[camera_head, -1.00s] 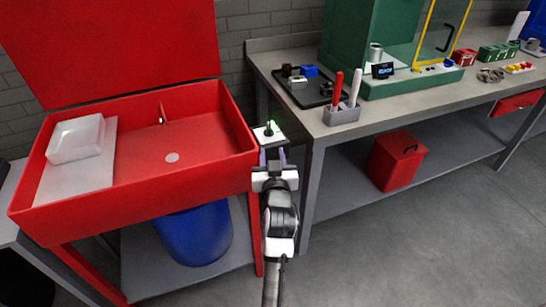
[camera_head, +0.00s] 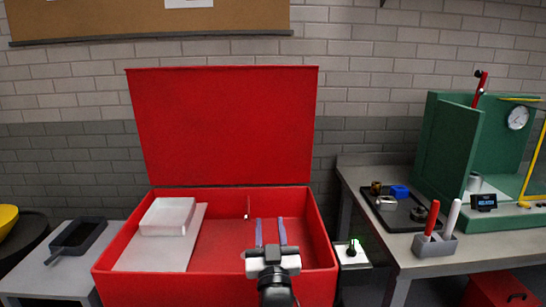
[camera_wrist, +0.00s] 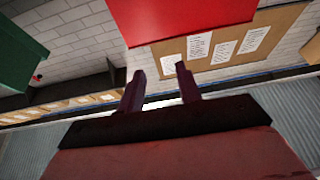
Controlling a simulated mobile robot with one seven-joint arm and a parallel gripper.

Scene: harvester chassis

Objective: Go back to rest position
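My gripper (camera_head: 271,233) shows in the head view in front of the red wash bin, its two purple fingers pointing up and apart with nothing between them. It also shows in the wrist view (camera_wrist: 159,88), where the fingers are spread and empty. The red bin (camera_head: 107,270) has its lid (camera_head: 225,125) raised behind it. In the wrist view the red lid (camera_wrist: 185,18) hangs at the top. My arm comes up from the bottom of the head view.
A small white plate with a green-lit switch (camera_head: 352,253) sits right of the bin. The grey workbench (camera_head: 365,162) stands at the right with a dark tray, a pen holder (camera_head: 435,246) and a green cabinet (camera_head: 445,140). A side table (camera_head: 30,275) with a black pan (camera_head: 77,238) is at the left.

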